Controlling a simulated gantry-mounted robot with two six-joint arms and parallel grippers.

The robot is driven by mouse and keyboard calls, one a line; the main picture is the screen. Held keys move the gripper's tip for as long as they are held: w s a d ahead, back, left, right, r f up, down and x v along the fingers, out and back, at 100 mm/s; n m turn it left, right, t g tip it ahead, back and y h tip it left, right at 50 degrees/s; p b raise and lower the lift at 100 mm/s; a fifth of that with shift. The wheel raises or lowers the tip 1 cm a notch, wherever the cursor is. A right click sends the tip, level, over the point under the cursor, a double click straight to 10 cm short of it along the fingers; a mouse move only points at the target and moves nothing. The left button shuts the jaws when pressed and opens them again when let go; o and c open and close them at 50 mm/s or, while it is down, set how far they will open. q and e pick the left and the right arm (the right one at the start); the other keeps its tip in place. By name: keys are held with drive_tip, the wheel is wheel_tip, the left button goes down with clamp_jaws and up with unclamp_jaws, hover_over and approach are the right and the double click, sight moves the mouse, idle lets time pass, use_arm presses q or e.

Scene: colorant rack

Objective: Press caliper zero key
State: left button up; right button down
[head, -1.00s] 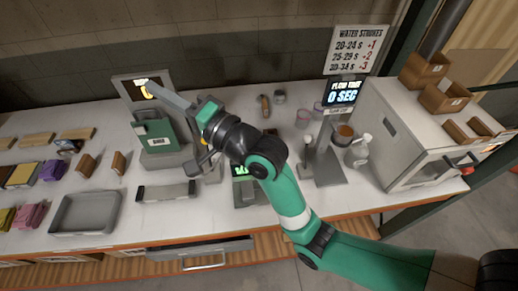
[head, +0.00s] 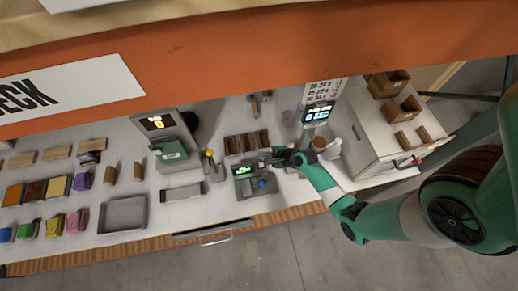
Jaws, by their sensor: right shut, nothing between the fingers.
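The small grey device with a lit green display (head: 243,170), which looks like the caliper unit, stands near the front edge of the counter in the head view. A blue round part (head: 262,184) shows on its front right; I cannot tell whether it is the zero key. My right gripper (head: 270,162) is shut and empty, at the upper right of this device. It partly hides the device's top right corner, and I cannot tell whether it touches. My left gripper is not in view.
A green box (head: 172,151) stands on a grey unit with a lit screen to the left. A small post with a yellow top (head: 210,154) is left of the device, and brown blocks (head: 246,141) are behind it. A grey tray (head: 122,214) lies further left.

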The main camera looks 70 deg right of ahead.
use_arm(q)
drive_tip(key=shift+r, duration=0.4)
use_arm(e)
drive_tip(key=shift+s+d+r, duration=0.3)
drive_tip(key=shift+d+r, duration=0.05)
drive_tip(key=shift+r, duration=0.05)
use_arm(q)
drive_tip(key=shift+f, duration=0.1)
use_arm(e)
drive_tip(key=shift+f, duration=0.1)
drive_tip(key=b, duration=0.8)
hover_over(261, 165)
drive_tip(key=s, duration=0.1)
drive_tip(key=f, duration=0.7)
drive_tip(key=shift+s+d, duration=0.1)
drive_tip(key=shift+d, duration=0.15)
use_arm(q)
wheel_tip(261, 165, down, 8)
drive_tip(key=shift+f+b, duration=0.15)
drive_tip(key=shift+b, duration=0.15)
use_arm(e)
drive_tip(key=shift+f, duration=0.75)
drive_tip(key=shift+f, duration=0.1)
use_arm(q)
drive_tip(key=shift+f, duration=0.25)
use_arm(e)
drive_tip(key=shift+f, duration=0.35)
